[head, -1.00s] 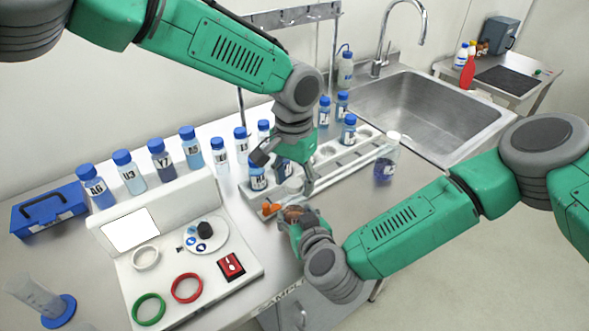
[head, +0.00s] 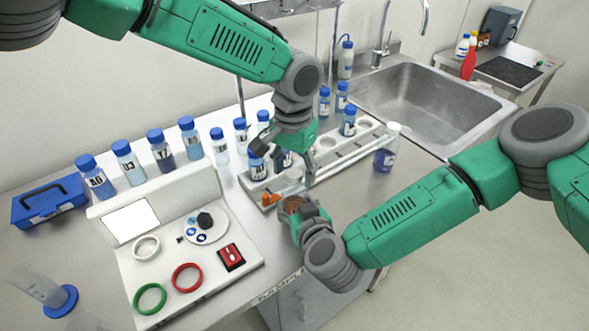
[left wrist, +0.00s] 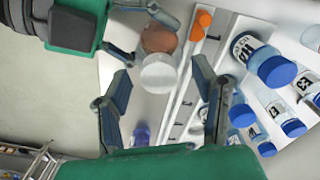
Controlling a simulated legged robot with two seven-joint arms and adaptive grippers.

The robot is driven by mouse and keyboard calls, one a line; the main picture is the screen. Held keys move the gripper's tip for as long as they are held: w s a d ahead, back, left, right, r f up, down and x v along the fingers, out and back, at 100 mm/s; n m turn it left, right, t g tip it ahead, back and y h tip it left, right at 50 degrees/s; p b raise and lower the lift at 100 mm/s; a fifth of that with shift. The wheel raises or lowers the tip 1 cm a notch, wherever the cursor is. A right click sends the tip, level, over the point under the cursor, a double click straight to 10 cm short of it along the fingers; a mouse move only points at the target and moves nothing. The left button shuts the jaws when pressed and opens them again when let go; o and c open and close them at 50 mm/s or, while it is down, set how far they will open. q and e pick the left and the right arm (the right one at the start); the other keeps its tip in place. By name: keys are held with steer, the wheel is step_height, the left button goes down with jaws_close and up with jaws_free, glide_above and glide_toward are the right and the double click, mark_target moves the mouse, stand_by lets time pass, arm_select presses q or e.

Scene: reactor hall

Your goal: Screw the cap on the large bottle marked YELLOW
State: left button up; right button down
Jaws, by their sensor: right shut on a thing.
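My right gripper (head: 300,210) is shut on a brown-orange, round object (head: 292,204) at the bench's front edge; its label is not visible. In the left wrist view, this brown object (left wrist: 159,40) adjoins a pale translucent round piece (left wrist: 159,74); I cannot tell whether that is a cap or part of a bottle. My left gripper (head: 284,166) is open above and behind the right one. In the left wrist view, its fingers (left wrist: 162,92) stand apart on both sides of the pale piece, without visible contact. I cannot read YELLOW on any bottle.
A rack (head: 330,160) with blue-capped bottles lies behind the grippers, with an orange piece (head: 271,198) at its near end. A white-capped bottle (head: 385,158) stands right of it. A white panel stand (head: 185,255) is at left. The sink (head: 430,110) is at back right.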

arm_select(q)
steer(key=shift+r, duration=0.1)
step_height(320, 180, up, 12)
steer(key=shift+w, duration=0.25)
arm_select(e)
steer(key=c, duration=0.7)
jaws_free()
steer(key=shift+s, duration=0.1)
steer(key=v, duration=1.1)
steer(key=shift+s+d+r, duration=0.1)
steer(key=shift+s+d, duration=0.05)
steer(key=shift+s, duration=0.2)
arm_select(q)
steer(key=shift+f, duration=0.2)
